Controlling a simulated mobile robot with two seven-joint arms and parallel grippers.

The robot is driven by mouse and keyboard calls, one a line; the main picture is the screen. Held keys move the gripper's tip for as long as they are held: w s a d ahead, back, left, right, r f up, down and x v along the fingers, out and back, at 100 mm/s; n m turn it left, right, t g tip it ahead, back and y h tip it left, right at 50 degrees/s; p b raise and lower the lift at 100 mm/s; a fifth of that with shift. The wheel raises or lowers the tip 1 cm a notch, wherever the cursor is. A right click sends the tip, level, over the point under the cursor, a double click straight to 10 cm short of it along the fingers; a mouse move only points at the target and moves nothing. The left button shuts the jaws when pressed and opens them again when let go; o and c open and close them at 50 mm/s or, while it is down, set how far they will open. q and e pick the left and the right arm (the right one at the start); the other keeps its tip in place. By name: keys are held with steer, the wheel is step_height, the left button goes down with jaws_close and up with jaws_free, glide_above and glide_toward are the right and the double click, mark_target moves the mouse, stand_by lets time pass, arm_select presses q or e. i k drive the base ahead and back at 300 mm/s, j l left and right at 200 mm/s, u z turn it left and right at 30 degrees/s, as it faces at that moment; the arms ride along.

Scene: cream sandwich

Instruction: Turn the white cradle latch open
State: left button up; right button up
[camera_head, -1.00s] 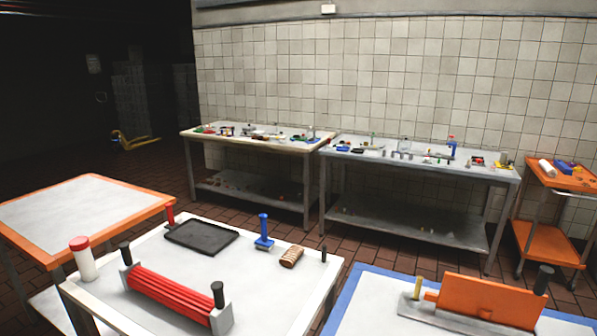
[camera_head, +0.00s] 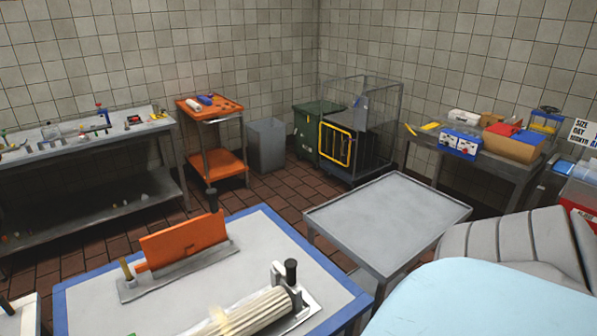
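A cradle (camera_head: 252,310) with a cream ribbed bundle lies at the near edge of the blue-edged table (camera_head: 62,308). A black-knobbed upright handle (camera_head: 291,270) stands at its far right end, beside a whitish bracket. I cannot tell for sure whether this is the white cradle latch, or how it is turned. The lower left part of the cradle is cut off by the picture edge. Neither of my grippers is in view.
An orange plate fixture (camera_head: 184,240) stands on the same table, behind the cradle. An empty grey table (camera_head: 390,215) is to the right. A light blue surface (camera_head: 480,300) and a grey ribbed shape (camera_head: 510,245) fill the lower right; I cannot tell what they are.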

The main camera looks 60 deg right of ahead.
mark_target(277, 267)
steer(key=z, duration=1.55)
